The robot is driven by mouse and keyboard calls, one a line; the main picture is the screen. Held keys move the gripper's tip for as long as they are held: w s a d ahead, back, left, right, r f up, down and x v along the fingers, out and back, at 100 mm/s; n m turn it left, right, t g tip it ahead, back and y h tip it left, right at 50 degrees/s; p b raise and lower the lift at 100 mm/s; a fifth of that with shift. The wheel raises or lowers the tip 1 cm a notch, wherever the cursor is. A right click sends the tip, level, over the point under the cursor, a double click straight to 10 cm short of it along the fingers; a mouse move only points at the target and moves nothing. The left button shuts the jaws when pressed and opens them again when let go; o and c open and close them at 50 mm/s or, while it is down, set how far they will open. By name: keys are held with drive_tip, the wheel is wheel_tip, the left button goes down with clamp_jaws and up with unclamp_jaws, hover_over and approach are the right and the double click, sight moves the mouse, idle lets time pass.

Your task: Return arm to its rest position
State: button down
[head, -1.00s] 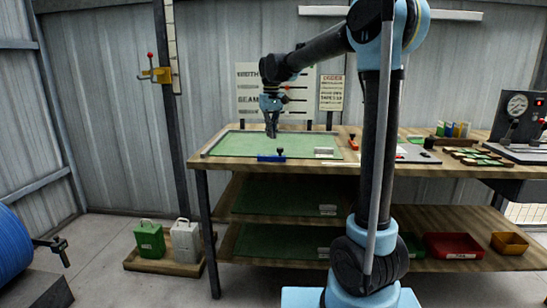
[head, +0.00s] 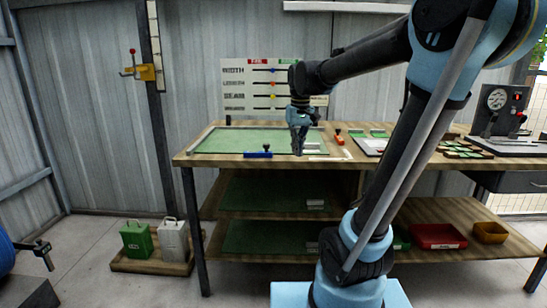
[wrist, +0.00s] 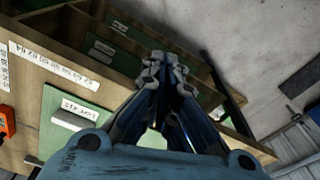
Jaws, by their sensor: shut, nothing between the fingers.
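My gripper (head: 298,140) hangs fingers-down at the front right part of the green mat (head: 230,141) on the workbench in the head view. In the wrist view my gripper (wrist: 165,75) has its fingers together with nothing between them. The wrist view looks past the bench front and shelves to the floor. My arm reaches from its base at the lower right up and over to the left. In the head view I cannot tell how high the fingertips are above the bench.
A blue-handled bar (head: 258,154) lies at the mat's front edge. A red-orange tool (head: 338,137) lies right of the mat. A gauge panel (head: 497,108) stands at the bench's right. Red (head: 438,236) and orange (head: 490,231) trays sit on the lower shelf.

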drive_tip(key=s+d+f+m, duration=0.1)
drive_tip(key=s+d+f, duration=0.2)
drive_tip(key=s+f, duration=0.3)
drive_tip(key=s+d+f+m, duration=0.1)
drive_tip(key=s+d+f, duration=0.3)
drive_tip(key=s+f, duration=0.2)
drive_tip(key=s+d+f+m+t, duration=0.1)
drive_tip(key=s+d+f, duration=0.2)
drive_tip(key=s+f, duration=0.3)
drive_tip(key=shift+s+d, duration=0.3)
drive_tip(key=shift+s, duration=0.8)
